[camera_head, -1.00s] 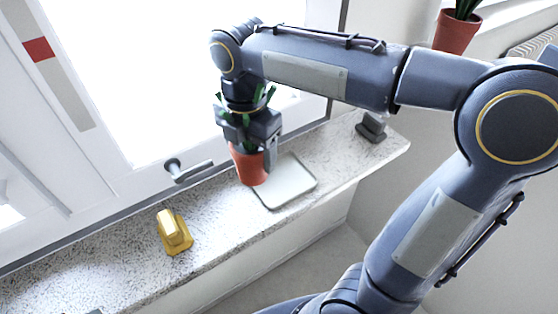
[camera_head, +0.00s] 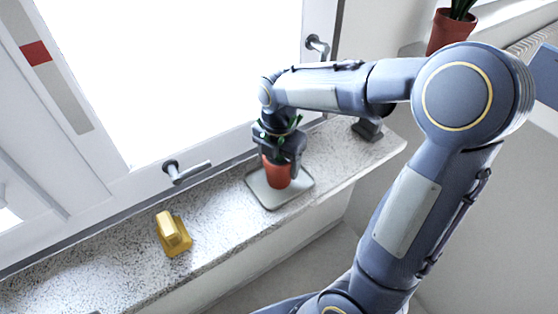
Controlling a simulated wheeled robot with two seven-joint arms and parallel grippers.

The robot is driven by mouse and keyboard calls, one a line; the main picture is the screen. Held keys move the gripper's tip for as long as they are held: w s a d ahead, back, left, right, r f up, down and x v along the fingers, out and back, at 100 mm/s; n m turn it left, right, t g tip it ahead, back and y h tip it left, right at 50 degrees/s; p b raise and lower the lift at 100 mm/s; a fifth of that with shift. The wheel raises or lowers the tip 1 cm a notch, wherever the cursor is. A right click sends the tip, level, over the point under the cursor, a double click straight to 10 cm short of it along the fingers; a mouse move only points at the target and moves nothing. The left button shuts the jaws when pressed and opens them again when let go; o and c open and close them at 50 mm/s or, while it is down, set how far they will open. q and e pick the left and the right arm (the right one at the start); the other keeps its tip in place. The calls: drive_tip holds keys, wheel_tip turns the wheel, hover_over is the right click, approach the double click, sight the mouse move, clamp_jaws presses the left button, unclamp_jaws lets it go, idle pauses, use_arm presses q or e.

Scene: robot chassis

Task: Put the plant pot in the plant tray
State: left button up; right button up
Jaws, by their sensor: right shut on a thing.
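The plant pot (camera_head: 277,175) is terracotta red with green leaves, which my right gripper partly hides. My right gripper (camera_head: 280,153) comes down from above and is shut on the pot's upper part. The plant tray (camera_head: 268,198) is a pale, square, shallow tray on the granite windowsill. The pot is upright and over the middle of the tray; I cannot tell whether its base touches the tray. My left gripper is not in view.
A yellow object (camera_head: 172,234) stands on the sill to the left. A dark grey object (camera_head: 367,129) sits near the sill's right end. A window handle (camera_head: 187,172) juts out behind the sill. Another potted plant (camera_head: 450,30) is at the upper right. The sill (camera_head: 225,215) between yellow object and tray is clear.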

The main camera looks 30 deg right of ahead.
drive_tip(key=shift+f, duration=0.1)
drive_tip(key=o, duration=1.3)
drive_tip(key=shift+c, duration=0.2)
